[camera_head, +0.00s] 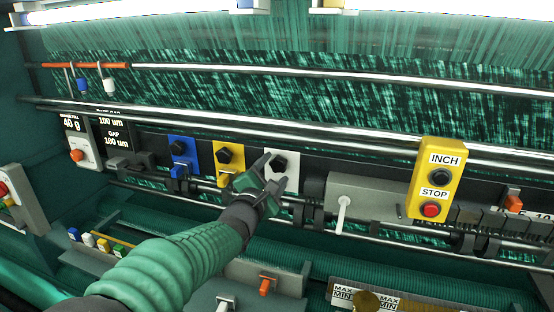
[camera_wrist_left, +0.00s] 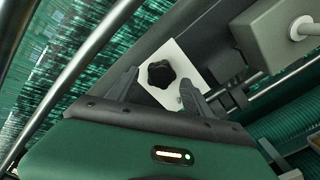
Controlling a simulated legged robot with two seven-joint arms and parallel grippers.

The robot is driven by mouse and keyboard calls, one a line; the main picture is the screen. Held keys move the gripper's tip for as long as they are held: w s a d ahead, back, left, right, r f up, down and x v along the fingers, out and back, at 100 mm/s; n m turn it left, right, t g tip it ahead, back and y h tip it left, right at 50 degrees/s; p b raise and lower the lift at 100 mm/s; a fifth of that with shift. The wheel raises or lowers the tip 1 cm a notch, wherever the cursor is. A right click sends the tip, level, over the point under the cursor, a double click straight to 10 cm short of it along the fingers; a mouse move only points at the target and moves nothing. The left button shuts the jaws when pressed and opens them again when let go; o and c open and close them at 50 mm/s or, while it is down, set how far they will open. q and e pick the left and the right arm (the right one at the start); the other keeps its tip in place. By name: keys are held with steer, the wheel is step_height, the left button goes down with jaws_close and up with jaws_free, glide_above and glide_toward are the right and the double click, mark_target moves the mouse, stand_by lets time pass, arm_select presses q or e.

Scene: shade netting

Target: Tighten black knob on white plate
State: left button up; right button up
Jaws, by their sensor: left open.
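The white plate (camera_head: 291,171) is mounted on the dark rail near the middle of the head view, with a black knob (camera_head: 279,163) on it. In the left wrist view the black knob (camera_wrist_left: 160,74) sits on the white plate (camera_wrist_left: 183,62), just beyond and between the fingertips. My left gripper (camera_head: 270,172) is open and empty in front of the plate, one finger at each side of the knob. It also shows in the left wrist view (camera_wrist_left: 160,90). The fingers appear apart from the knob. My right gripper is not in view.
Blue (camera_head: 185,152) and yellow (camera_head: 229,157) plates with black knobs stand to the left. A grey box with a white lever (camera_head: 342,212) is close on the right. A yellow INCH/STOP box (camera_head: 436,178) projects further right. Metal rollers (camera_head: 300,135) run above.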

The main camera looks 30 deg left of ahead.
mark_target(279, 164)
arm_select(q)
steer(key=shift+w, duration=0.1)
steer(key=shift+x, duration=0.8)
steer(key=shift+w+a+f, duration=0.1)
steer(key=shift+w, duration=0.45)
steer(key=shift+s, duration=0.15)
jaws_close()
steer(key=shift+m, duration=0.3)
jaws_free()
